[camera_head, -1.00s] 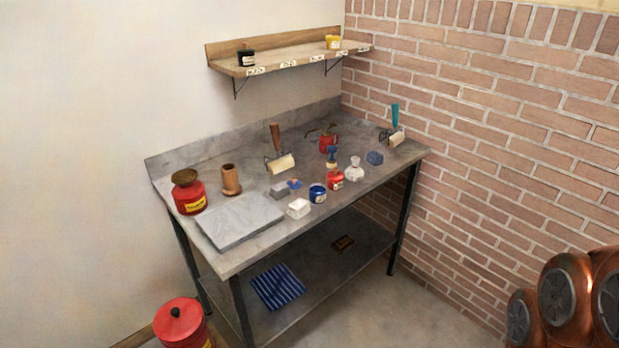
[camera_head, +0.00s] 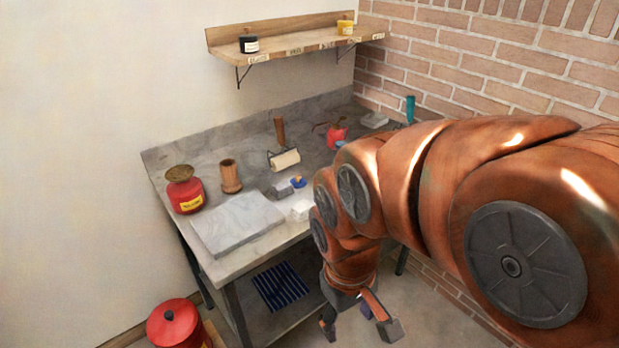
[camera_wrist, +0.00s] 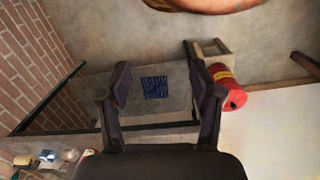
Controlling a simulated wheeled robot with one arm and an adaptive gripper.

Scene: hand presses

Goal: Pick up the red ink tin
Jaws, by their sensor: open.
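The small red ink tin is not clearly visible now. In the head view my arm covers the right front of the bench, where a small labelled red tin showed earlier. In the wrist view, small blurred items lie on the bench at the lower left, and I cannot tell whether one is the tin. My gripper (camera_head: 358,318) is open and empty, low in front of the bench's front edge. It also shows open in the wrist view (camera_wrist: 159,85), with the floor and lower shelf beyond its fingers.
The grey bench (camera_head: 240,262) holds a stone slab (camera_head: 238,222), a red can with a brass top (camera_head: 185,195), a wooden cylinder (camera_head: 230,176), a roller (camera_head: 284,158) and a red oil can (camera_head: 337,137). A red bin (camera_head: 174,325) stands on the floor. A wall shelf (camera_head: 300,47) holds ink tins.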

